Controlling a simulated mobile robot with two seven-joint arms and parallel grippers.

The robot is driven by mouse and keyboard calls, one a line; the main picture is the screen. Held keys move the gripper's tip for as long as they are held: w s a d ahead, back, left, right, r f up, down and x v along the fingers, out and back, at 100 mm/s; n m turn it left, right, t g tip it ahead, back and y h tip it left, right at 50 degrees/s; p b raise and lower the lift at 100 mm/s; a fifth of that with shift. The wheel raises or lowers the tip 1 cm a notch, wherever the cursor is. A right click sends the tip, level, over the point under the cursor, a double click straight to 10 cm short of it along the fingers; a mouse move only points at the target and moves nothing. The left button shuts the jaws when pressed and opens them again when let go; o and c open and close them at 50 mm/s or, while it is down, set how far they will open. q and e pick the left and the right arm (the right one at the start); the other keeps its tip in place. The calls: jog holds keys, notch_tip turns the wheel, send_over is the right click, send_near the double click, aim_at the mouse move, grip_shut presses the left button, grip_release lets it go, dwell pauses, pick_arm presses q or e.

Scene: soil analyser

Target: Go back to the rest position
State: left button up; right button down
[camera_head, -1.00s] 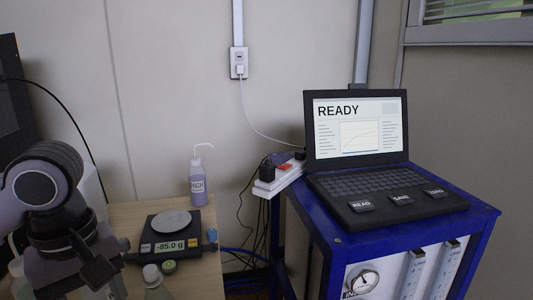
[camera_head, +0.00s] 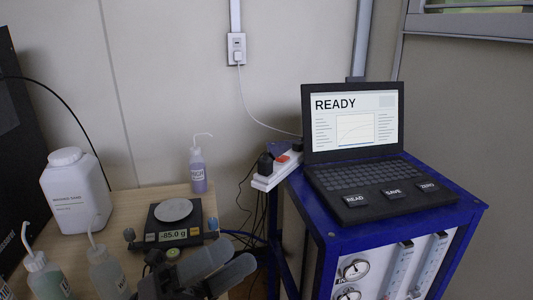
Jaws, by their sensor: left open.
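My left gripper (camera_head: 183,278) shows at the bottom edge, in front of the wooden table's near right part. It is open, with nothing seen held in it; its lower part is cut off by the picture edge. The balance (camera_head: 173,227) stands just beyond it and reads -85.0 g, with a round grey dish (camera_head: 173,210) on top. My right gripper is not in view.
A white jug (camera_head: 76,190), two wash bottles (camera_head: 47,276) (camera_head: 107,272) and a purple-liquid bottle (camera_head: 198,172) stand on the table (camera_head: 135,200). At right, a laptop (camera_head: 352,120) showing READY sits on a blue-framed cart (camera_head: 316,215). A power strip (camera_head: 278,171) lies beside it.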

pick_arm(q)
jog(key=w+a+f+n+t+y+p, duration=0.1)
jog(key=w+a+f+n+t+y, duration=0.1)
jog(key=a+f+n+t+y, duration=0.75)
jog(key=w+f+n+t+y+p, duration=0.15)
jog(key=f+n+y, duration=0.4)
jog(key=n, duration=0.85)
jog(key=s+a+f+n+g+y, duration=0.2)
jog(key=s+f+n+g+y, duration=0.1)
jog(key=f, duration=0.5)
jog(key=s+a+f+n+g+y+p, duration=0.1)
jog(key=s+a+f+n+g+y, duration=0.1)
jog(key=s+f+n+g, duration=0.3)
jog(key=s+a+f+n, duration=0.1)
jog(key=s+f, duration=0.3)
jog(key=shift+s+a+n+y, duration=0.15)
jog(key=shift+a+n+y, duration=0.05)
jog(key=shift+n+y, duration=0.2)
jog(key=shift+r, duration=0.1)
